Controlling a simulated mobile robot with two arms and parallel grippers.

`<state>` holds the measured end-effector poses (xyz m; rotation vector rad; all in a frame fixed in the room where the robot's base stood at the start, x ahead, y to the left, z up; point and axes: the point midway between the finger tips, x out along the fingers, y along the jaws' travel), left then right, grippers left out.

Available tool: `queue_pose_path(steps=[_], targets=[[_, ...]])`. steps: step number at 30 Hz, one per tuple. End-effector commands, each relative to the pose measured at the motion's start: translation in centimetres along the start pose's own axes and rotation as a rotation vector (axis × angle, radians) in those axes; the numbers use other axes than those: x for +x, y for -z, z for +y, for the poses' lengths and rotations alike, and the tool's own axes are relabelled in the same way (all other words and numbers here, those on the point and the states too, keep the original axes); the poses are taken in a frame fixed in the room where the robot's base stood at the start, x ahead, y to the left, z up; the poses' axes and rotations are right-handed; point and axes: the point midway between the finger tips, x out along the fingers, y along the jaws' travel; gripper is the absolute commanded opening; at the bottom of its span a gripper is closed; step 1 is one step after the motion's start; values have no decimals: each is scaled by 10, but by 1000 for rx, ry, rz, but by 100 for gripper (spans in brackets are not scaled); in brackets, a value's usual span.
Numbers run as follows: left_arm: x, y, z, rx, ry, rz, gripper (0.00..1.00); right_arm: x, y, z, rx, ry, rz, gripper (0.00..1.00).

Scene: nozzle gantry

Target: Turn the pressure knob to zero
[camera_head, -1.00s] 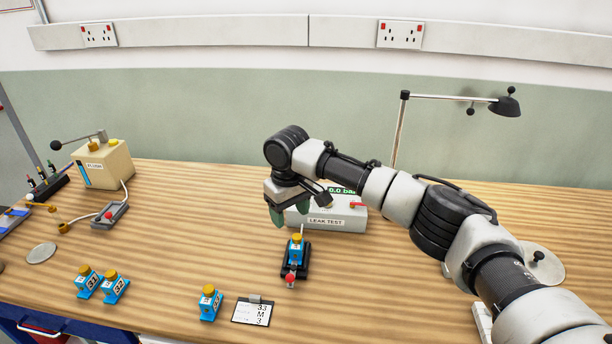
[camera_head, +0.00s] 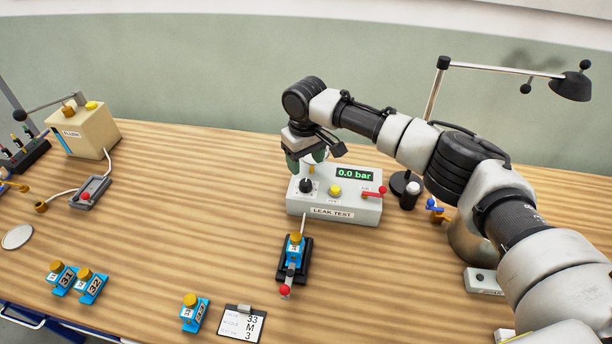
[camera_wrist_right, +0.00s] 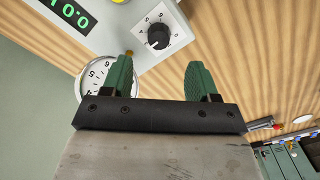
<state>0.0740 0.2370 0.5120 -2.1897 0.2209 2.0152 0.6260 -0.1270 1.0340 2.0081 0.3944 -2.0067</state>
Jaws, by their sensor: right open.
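The black pressure knob (camera_head: 306,186) sits at the left of the grey leak test box (camera_head: 358,211). In the right wrist view the knob (camera_wrist_right: 158,36) has a white pointer line and a printed number scale around it. The box's green display (camera_head: 355,174) reads 0.0 bar. My right gripper (camera_head: 306,160) is over the back left of the box, behind the knob. In the right wrist view its green fingers (camera_wrist_right: 161,64) are apart and empty, with the knob beyond them, not between them. A round white gauge (camera_wrist_right: 97,75) is partly hidden by one finger. My left gripper is out of view.
A yellow button (camera_head: 335,190) and a red lever (camera_head: 374,192) are on the same box. A blue nozzle in a black fixture (camera_head: 294,258) stands in front. A clipboard (camera_head: 240,323) and several blue nozzles lie nearer. A lamp (camera_head: 571,87) stands back right.

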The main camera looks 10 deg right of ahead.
Motion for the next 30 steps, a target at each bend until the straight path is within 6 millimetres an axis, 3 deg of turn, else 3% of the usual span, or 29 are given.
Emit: queue_pose_path(steps=[10,15,23,30], targets=[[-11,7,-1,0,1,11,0,59,0,0,2,1,-2,60],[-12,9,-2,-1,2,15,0,70,0,0,1,1,1,60],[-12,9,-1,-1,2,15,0,72,0,0,1,0,1,60],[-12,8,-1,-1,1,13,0,72,0,0,1,0,1,26]])
